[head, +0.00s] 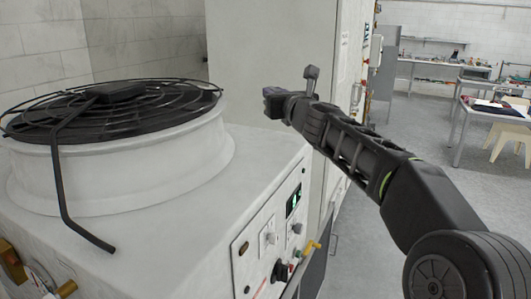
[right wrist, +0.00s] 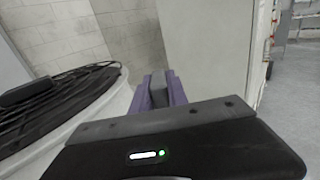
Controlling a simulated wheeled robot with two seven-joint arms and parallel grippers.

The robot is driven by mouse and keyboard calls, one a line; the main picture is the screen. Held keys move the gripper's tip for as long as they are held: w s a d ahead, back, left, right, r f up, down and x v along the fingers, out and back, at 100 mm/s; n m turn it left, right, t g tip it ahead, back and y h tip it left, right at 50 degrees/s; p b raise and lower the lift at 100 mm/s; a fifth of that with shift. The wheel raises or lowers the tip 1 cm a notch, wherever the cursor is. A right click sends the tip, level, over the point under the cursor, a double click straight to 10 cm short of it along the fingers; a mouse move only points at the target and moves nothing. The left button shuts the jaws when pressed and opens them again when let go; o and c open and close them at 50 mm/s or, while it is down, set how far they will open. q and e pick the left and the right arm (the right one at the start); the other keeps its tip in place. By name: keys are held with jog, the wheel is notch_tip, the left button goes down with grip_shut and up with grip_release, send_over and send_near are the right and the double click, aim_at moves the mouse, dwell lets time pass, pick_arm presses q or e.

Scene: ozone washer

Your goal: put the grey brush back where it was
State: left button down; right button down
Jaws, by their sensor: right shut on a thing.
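My right gripper (head: 272,102) reaches in from the right, above the back right part of the white machine. In the right wrist view its two purple fingers (right wrist: 160,92) are shut on a small grey piece, which I take to be the grey brush (right wrist: 158,88). Only a short part of it shows between the fingers; the rest is hidden by the fingers and the wrist housing. In the head view I cannot make the brush out clearly from the gripper. The place where the brush was cannot be told from these frames. My left gripper is not in view.
The white machine (head: 130,255) carries a round drum (head: 150,165) with a black wire grille (head: 150,108) and a bent black bar (head: 62,190). Its front panel has knobs and a display (head: 293,201). A tall pale cabinet (head: 270,60) stands close behind my gripper. Open floor lies right.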

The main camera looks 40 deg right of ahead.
notch_tip(320, 180, down, 6)
jog(key=b, duration=0.5)
jog(key=shift+f+b, duration=0.2)
jog(key=shift+b, duration=0.1)
notch_tip(320, 180, down, 4)
jog(key=b, duration=0.3)
jog(key=shift+r, duration=0.2)
